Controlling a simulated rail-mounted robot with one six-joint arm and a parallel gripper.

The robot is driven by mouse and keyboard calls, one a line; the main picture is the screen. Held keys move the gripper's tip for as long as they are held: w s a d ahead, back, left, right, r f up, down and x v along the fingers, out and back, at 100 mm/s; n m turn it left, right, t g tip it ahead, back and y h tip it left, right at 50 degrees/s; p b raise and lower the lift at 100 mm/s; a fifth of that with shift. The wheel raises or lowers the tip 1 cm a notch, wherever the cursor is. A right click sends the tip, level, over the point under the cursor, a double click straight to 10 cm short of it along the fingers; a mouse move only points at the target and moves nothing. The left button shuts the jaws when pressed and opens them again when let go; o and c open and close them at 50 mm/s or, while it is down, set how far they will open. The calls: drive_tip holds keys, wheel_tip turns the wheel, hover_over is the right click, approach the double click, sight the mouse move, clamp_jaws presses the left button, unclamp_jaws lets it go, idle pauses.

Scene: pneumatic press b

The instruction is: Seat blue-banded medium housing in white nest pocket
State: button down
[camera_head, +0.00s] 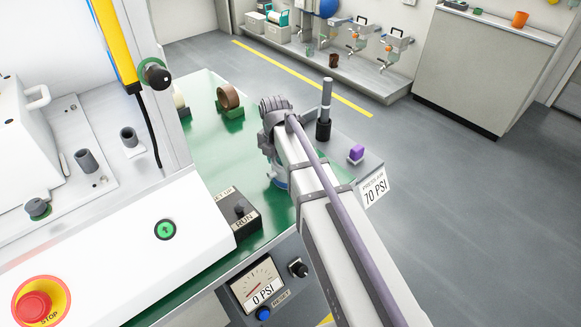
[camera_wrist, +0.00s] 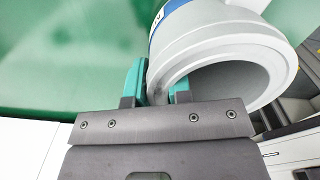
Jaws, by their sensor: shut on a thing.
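The grey housing (camera_wrist: 225,55) with a blue band (camera_wrist: 178,10) is large in the wrist view, its round open end towards the camera. My gripper (camera_wrist: 158,84) has its teal fingers on either side of the housing's wall, shut on it. In the head view only a small blue and pale part of the housing (camera_head: 281,184) shows below my wrist, over the green bench; my arm hides most of it. A white pad (camera_head: 134,152) with a grey cylinder stands on the press bed at left. I cannot tell whether it is the nest pocket.
The press bed has another grey cylinder (camera_head: 86,160). On the green bench (camera_head: 205,92) are a brown roll (camera_head: 228,97) and a RUN switch box (camera_head: 236,212). A dark post (camera_head: 325,110) and a purple block (camera_head: 356,152) stand right of my arm. The bench's middle is clear.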

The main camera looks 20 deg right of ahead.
drive_tip(key=shift+r, duration=0.15)
drive_tip(key=shift+r+p, duration=2.4)
drive_tip(key=shift+p, duration=0.15)
